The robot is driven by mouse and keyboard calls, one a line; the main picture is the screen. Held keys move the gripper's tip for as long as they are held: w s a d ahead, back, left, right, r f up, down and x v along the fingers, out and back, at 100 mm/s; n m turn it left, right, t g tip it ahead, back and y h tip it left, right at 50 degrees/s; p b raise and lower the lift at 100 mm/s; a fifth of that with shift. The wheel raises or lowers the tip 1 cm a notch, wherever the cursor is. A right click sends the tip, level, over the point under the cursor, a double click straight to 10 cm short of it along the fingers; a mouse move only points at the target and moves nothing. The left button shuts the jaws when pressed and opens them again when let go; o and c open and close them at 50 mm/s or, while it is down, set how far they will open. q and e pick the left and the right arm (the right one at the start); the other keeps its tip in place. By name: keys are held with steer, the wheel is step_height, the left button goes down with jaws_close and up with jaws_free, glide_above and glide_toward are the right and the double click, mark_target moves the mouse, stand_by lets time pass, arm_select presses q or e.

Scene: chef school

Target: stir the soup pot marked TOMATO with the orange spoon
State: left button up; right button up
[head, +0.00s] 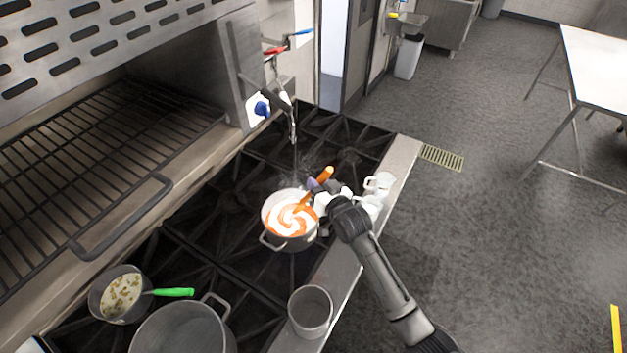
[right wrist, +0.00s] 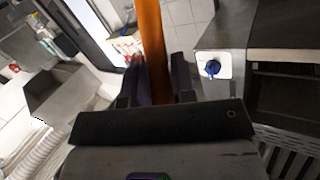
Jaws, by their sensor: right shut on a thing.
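A metal soup pot (head: 290,240) stands on the black stove grates in the head view. Its surface shows an orange and white swirl. No TOMATO label can be read from here. The orange spoon (head: 314,187) slants down into the swirl, and its lower end is hidden in the soup. My right gripper (head: 321,187) is shut on the spoon's handle just above the pot's right rim. In the right wrist view the orange handle (right wrist: 152,45) stands between the two dark fingers. My left gripper is not in view.
A pot filler tap (head: 292,128) hangs behind the soup pot. A pan (head: 97,301) with a green spoon (head: 172,292) and a large pot (head: 222,325) stand at lower left. A metal container (head: 311,309) and white cups (head: 378,182) stand on the front ledge.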

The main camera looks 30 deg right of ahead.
mark_target(307, 199)
steer(key=shift+w+a+f+b, duration=0.35)
steer(key=shift+w+f+b, duration=0.2)
steer(key=shift+f+b, duration=0.65)
steer(key=shift+w+a+f+b, duration=0.45)
steer(key=shift+f+b, duration=0.4)
steer(key=shift+f, duration=0.8)
steer(key=shift+w+a+f+b, duration=0.25)
steer(key=shift+w+f+b, duration=0.35)
steer(key=shift+f+b, duration=0.6)
steer(key=shift+f, duration=0.25)
steer(key=shift+w, duration=0.15)
